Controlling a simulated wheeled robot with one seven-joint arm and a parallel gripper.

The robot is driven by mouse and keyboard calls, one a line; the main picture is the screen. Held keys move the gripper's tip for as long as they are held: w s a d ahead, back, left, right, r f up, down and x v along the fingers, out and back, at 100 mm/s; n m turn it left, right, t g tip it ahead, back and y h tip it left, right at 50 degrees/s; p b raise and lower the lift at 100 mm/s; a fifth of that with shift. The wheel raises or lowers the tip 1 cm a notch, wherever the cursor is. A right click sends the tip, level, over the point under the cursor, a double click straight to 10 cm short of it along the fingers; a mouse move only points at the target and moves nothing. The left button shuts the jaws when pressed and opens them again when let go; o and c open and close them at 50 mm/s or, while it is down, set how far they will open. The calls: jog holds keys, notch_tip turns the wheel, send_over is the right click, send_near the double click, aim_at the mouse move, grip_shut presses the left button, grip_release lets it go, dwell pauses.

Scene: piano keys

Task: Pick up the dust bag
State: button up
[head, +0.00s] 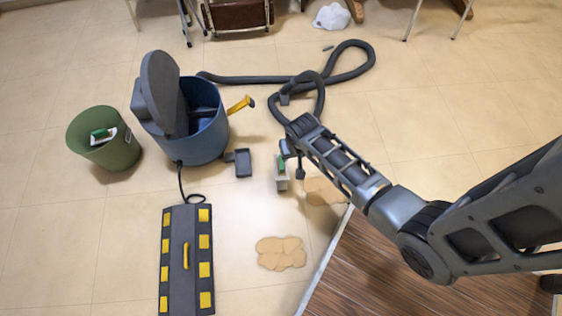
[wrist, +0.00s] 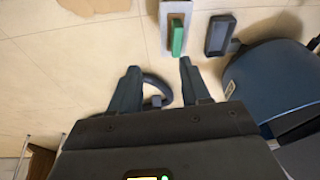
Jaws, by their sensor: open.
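A pale flat piece with a green block on it, which looks like the dust bag (head: 281,184), is on the floor right of the blue vacuum canister (head: 202,135). In the wrist view the dust bag (wrist: 177,38) lies beyond my fingertips, nearest the right one. A similar white and green piece (head: 103,136) is inside the green bin (head: 115,155). My gripper (head: 292,161) is open and empty, over the floor close to the dust bag and partly overlapping it in the head view. My gripper's two fingers (wrist: 158,68) stand apart in the wrist view.
A dark tray-like part (head: 243,163) lies between the canister and dust bag. A black hose (head: 260,80) loops behind. A black and yellow floor head (head: 186,260), tan patches (head: 281,253) and a white crumpled bag (head: 331,17) are also on the floor.

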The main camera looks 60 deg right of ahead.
jog(key=m+g+y+b, duration=0.2)
jog(key=b, duration=0.1)
send_over(281, 162)
jog(key=f, duration=0.3)
jog(key=shift+d+f, duration=0.25)
jog(key=shift+f, duration=0.15)
jog(key=f+b, duration=0.2)
jog(key=f, duration=0.2)
jog(key=f+b, duration=0.2)
jog(key=f, duration=0.1)
jog(key=shift+a+f+b, duration=0.2)
jog(key=shift+f+b, duration=0.15)
jog(key=shift+f, duration=0.05)
jog(key=shift+r, duration=0.1)
jog(key=shift+c, duration=0.5)
grip_shut()
